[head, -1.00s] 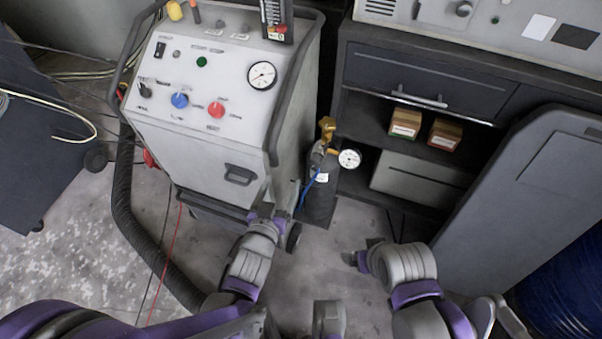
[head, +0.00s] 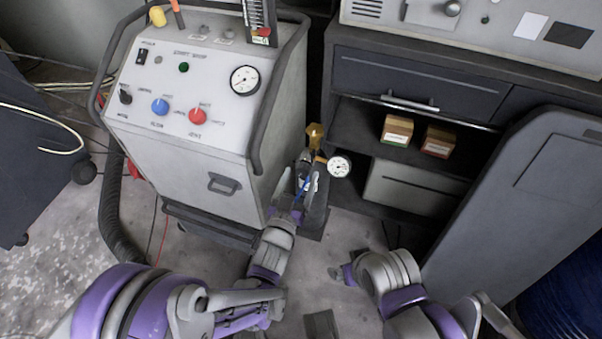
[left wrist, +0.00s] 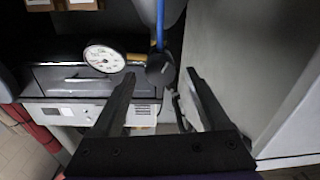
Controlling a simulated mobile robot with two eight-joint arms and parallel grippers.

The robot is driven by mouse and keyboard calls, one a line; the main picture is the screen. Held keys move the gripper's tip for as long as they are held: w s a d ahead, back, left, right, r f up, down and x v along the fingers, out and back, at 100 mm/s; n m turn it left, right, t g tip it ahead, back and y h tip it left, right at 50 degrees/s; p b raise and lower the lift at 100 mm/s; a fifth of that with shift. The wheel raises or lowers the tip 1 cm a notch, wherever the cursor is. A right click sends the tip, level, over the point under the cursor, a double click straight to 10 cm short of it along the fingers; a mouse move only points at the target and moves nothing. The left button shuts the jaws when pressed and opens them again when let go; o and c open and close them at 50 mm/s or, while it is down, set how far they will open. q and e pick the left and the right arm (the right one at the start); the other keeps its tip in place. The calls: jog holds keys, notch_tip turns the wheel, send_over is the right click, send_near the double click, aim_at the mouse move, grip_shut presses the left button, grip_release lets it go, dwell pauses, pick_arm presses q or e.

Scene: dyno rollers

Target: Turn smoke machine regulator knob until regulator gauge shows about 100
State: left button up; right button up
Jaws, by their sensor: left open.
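The regulator gauge (head: 339,166) is a white dial on a brass regulator (head: 314,133) at a dark bottle beside the grey smoke machine (head: 190,175). The gauge (left wrist: 104,57) also shows in the left wrist view; its needle is too small to read. A dark round knob (left wrist: 160,68) sits right of it, under a blue hose. My left gripper (head: 300,181) is in front of the bottle. In the left wrist view its open fingers (left wrist: 160,76) lie either side of the knob; contact cannot be told. My right gripper (head: 342,273) is low over the floor, its fingers unclear.
The machine's panel has a blue knob (head: 160,106), a red knob (head: 198,116) and its own gauge (head: 245,80). A dark cabinet (head: 415,85) holding small boxes (head: 397,129) stands behind the bottle. A grey panel (head: 515,200) leans at right.

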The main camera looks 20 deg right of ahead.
pick_arm(q)
jog(key=shift+x, duration=0.75)
